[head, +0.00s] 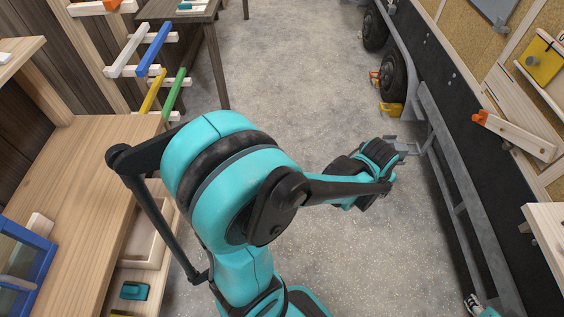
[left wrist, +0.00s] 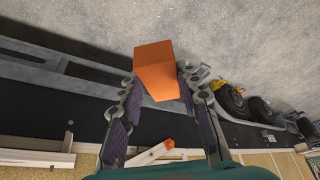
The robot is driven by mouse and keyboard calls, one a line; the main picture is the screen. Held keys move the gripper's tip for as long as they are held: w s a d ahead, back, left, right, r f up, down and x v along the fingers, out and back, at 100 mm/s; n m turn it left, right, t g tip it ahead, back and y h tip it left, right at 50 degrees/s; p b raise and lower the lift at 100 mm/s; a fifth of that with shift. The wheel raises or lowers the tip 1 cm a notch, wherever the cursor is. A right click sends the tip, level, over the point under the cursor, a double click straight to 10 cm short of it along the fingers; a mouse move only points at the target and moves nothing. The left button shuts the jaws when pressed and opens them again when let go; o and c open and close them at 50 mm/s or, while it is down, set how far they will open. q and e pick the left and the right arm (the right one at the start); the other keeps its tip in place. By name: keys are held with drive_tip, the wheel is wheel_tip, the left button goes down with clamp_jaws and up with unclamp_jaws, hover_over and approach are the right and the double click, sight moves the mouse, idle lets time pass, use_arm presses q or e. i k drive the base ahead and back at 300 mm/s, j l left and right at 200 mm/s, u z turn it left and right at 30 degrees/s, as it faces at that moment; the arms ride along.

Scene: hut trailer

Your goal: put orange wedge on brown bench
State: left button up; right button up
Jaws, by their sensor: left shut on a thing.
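The orange wedge (left wrist: 155,70) is between the two fingers of my left gripper (left wrist: 157,92) in the left wrist view, held above the floor. In the head view my left gripper (head: 402,147) is past the teal arm, over the floor near the trailer side, and the wedge is hidden there. A dark brown table or bench (head: 205,16) stands at the top left of the head view, well away from the gripper. A small part of what looks like my right gripper (head: 472,301) shows at the bottom right; its fingers are too small to read.
A light wooden workbench (head: 75,165) fills the left side, with a rack of coloured bars (head: 153,48) behind it. The grey trailer frame (head: 447,150) and wheels (head: 391,76) with yellow chocks (head: 390,109) line the right. The floor (head: 290,60) between is clear.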

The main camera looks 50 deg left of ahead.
sight(108, 171)
drive_tip(key=j+u, duration=0.1)
drive_tip(key=u, duration=0.35)
drive_tip(key=i+u, duration=0.1)
drive_tip(key=u, duration=0.4)
drive_tip(key=i+u, duration=0.1)
drive_tip(key=u, duration=0.35)
drive_tip(key=j+u, duration=0.1)
drive_tip(key=u, duration=0.4)
drive_tip(key=i+u, duration=0.15)
drive_tip(key=u, duration=0.3)
drive_tip(key=i+l+u, duration=0.15)
drive_tip(key=u, duration=0.25)
drive_tip(key=i+l+u, duration=0.3)
drive_tip(key=u, duration=0.15)
drive_tip(key=i+l+u, duration=0.15)
drive_tip(key=l+u, duration=0.25)
drive_tip(key=i+l+u, duration=0.1)
drive_tip(key=l+u, duration=0.15)
drive_tip(key=u, duration=0.2)
drive_tip(key=i+l, duration=0.1)
drive_tip(key=l, duration=0.4)
drive_tip(key=i+l+u, duration=0.1)
drive_tip(key=l, duration=0.4)
drive_tip(key=i+l, duration=0.15)
drive_tip(key=l, duration=0.4)
